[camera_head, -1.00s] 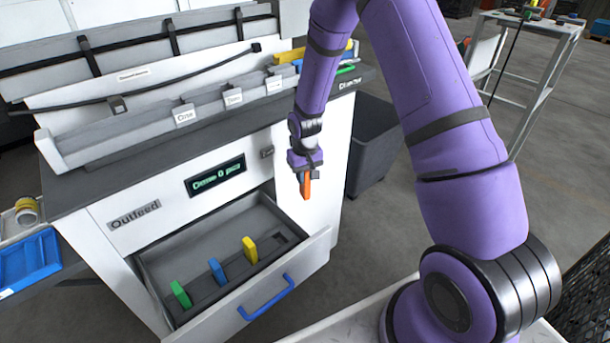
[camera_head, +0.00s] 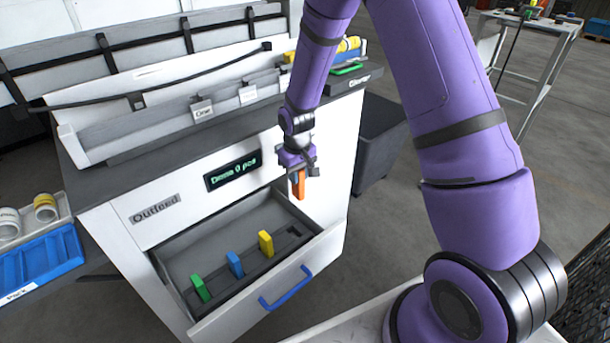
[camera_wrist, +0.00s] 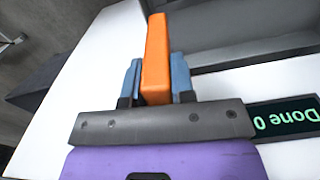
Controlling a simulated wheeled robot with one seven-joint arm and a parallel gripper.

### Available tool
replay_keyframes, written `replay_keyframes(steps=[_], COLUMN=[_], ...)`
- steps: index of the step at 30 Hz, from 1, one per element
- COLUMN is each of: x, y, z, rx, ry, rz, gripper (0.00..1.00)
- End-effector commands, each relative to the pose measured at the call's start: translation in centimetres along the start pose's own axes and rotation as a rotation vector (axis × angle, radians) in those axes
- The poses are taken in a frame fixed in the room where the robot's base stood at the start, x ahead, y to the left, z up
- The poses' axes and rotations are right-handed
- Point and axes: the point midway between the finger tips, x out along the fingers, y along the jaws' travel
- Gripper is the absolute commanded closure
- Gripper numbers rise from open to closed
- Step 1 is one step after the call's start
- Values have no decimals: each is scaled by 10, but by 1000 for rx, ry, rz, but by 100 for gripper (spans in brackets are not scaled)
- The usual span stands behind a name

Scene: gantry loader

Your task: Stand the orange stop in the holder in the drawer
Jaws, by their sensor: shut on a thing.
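My gripper (camera_head: 297,172) is shut on the orange stop (camera_head: 298,186), which hangs below the fingers near the right end of the open drawer (camera_head: 334,240). In the wrist view the orange stop (camera_wrist: 157,55) stands out between the two blue-grey fingertips (camera_wrist: 157,78). The holder (camera_head: 252,277) is a dark strip lying along the drawer floor. A green stop (camera_head: 200,288), a blue stop (camera_head: 234,264) and a yellow stop (camera_head: 266,243) stand in it in a row. The strip's right end, towards my gripper, is bare. The orange stop is above the drawer and apart from the strip.
The drawer front has a blue handle (camera_head: 286,288). The white cabinet (camera_head: 150,225) carries an "Outfeed" label and a green display (camera_head: 232,169). A blue tray (camera_head: 40,262) lies at the left. A dark bin (camera_head: 378,145) stands right of the cabinet.

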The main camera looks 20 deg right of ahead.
Motion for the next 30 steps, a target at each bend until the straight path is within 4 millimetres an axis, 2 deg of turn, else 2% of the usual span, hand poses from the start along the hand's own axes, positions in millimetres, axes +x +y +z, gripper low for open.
replay_keyframes(steps=[6, 21, 30], x=[-19, 44, 59], y=[-26, -25, -25], z=[7, 8, 7], rx=[-108, -108, -107], ry=[2, -3, -2], rz=[0, 0, 0], gripper=[100, 100, 100])
